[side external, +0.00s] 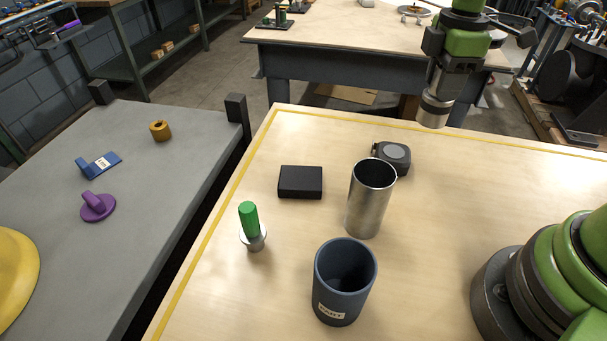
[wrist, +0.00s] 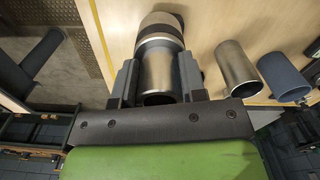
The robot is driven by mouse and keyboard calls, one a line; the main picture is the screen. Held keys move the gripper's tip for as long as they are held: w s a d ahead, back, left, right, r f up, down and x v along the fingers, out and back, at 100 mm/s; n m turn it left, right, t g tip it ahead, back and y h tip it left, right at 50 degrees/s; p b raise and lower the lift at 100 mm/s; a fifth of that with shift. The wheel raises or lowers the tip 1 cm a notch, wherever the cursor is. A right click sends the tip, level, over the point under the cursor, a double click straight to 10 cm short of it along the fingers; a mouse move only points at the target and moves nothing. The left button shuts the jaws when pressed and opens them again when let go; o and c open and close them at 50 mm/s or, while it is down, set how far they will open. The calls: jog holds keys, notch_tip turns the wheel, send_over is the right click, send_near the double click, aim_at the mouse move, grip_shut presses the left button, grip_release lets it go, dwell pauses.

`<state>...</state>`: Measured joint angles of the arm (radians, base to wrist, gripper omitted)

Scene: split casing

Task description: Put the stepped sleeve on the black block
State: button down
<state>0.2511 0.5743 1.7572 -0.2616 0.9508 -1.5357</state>
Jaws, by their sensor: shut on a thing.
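The stepped sleeve (side external: 434,110) is a metal cylinder with a wider lower end and a pale band. My gripper (side external: 442,84) is shut on its upper, narrower part and holds it upright at the far right, apart from the black block. In the wrist view the sleeve (wrist: 158,62) sits between the two fingers of my gripper (wrist: 157,78). The black block (side external: 300,181) lies flat on the wooden table, well to the left of my gripper. I do not make out the block in the wrist view.
A tall steel cup (side external: 366,208), a blue-grey labelled cup (side external: 341,300), a tape measure (side external: 394,155) and a green-handled piece (side external: 249,220) stand on the table (side external: 480,190) around the block. The cups lie to the block's right and front.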

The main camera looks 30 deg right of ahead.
jog(key=w+a+r+n, duration=0.1)
jog(key=w+a+n, duration=0.25)
jog(key=a, duration=0.85)
jog(key=w+a+n, duration=0.3)
jog(key=w+a, duration=0.1)
jog(key=a, duration=0.7)
jog(key=shift+m, duration=0.25)
jog(key=shift+s+a+f, duration=0.1)
jog(key=shift+s+f, duration=0.05)
jog(key=shift+f, duration=4.45)
jog(key=shift+f, duration=0.1)
jog(key=c, duration=0.7)
grip_release()
notch_tip(320, 180, up, 12)
jog(key=shift+r, duration=0.15)
